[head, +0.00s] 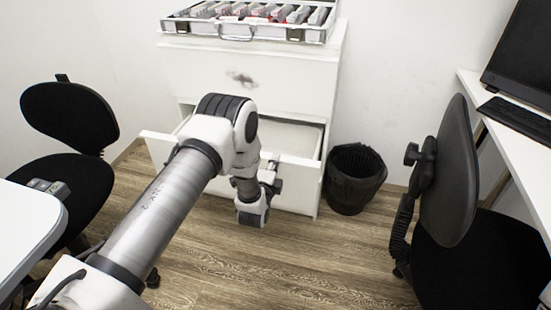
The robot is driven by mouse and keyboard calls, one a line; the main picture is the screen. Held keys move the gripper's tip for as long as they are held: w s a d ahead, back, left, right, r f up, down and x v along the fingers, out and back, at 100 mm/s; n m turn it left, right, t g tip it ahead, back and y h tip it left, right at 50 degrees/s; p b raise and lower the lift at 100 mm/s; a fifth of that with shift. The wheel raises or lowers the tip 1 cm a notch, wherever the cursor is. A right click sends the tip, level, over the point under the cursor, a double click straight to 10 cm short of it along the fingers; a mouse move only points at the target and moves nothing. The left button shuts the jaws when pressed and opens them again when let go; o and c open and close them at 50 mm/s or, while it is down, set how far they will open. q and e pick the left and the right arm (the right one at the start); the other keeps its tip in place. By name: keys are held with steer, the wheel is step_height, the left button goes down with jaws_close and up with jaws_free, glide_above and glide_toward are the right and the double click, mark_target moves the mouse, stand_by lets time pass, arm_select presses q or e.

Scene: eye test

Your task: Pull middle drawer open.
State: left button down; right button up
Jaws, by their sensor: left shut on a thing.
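The white cabinet (330,90) stands against the back wall. Its middle drawer (298,172) is pulled partly out, with its inside (296,136) showing behind the front panel. My left arm reaches across the drawer from the lower left and hides much of its front. My left gripper (270,182) is at the drawer front, shut on the drawer handle, which is mostly hidden by the gripper. The top drawer (290,85) above is closed, with a dark-marked handle (241,79). My right gripper is not in view.
An open case (250,31) of lens-like pieces lies on the cabinet. A black bin (353,178) stands close to its right. Black chairs stand left (72,118) and right (452,180). A white table edge (30,225) is at left. Wooden floor before the drawer is clear.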

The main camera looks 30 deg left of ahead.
arm_select(q)
steer(key=c, duration=1.3)
jaws_free()
steer(key=shift+o, duration=0.2)
steer(key=v, duration=1.2)
steer(key=shift+d, duration=0.1)
